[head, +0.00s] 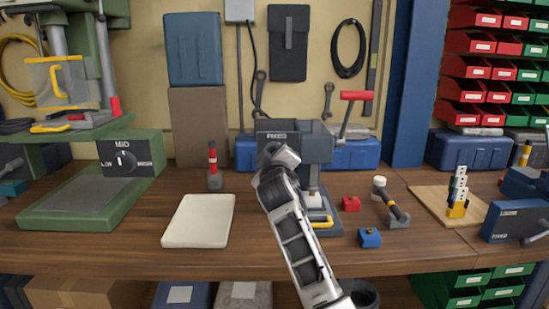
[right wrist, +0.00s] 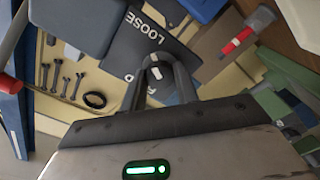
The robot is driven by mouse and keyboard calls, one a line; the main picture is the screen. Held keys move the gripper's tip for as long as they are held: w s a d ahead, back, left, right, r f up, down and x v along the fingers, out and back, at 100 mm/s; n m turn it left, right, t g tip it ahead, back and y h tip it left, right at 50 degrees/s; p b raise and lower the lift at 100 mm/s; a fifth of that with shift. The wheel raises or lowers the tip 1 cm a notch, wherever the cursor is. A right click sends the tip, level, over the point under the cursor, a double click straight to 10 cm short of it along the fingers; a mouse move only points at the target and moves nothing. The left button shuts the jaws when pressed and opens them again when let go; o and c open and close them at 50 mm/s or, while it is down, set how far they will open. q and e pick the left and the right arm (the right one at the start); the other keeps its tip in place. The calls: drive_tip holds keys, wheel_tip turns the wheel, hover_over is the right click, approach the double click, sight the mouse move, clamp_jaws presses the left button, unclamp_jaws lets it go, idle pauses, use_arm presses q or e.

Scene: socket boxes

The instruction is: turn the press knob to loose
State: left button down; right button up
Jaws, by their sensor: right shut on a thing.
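The press (head: 318,145) stands at the middle of the bench, with a grey head and a red-handled lever. My right gripper (head: 272,150) is at the front of its head, under a small white label. In the right wrist view, the dark panel (right wrist: 165,45) carries the word LOOSE and another word partly hidden by a finger. The press knob (right wrist: 156,72), dark with a white mark, sits between the fingers of my right gripper (right wrist: 162,78), which is shut on it. I cannot tell for sure which word the mark points at. My left gripper is not in view.
A red block (head: 351,204) and a blue block (head: 369,238) lie right of the press. A pale pad (head: 198,220) lies to the left. A green machine with a MID dial (head: 123,160) stands far left. A blue box (head: 515,222) with a lever is far right.

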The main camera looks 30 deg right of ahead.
drive_tip(key=shift+f, duration=0.1)
idle(0.3)
drive_tip(key=o, duration=1)
drive_tip(key=shift+c, duration=0.2)
drive_tip(key=v, duration=1.6)
drive_tip(key=shift+b, duration=0.4)
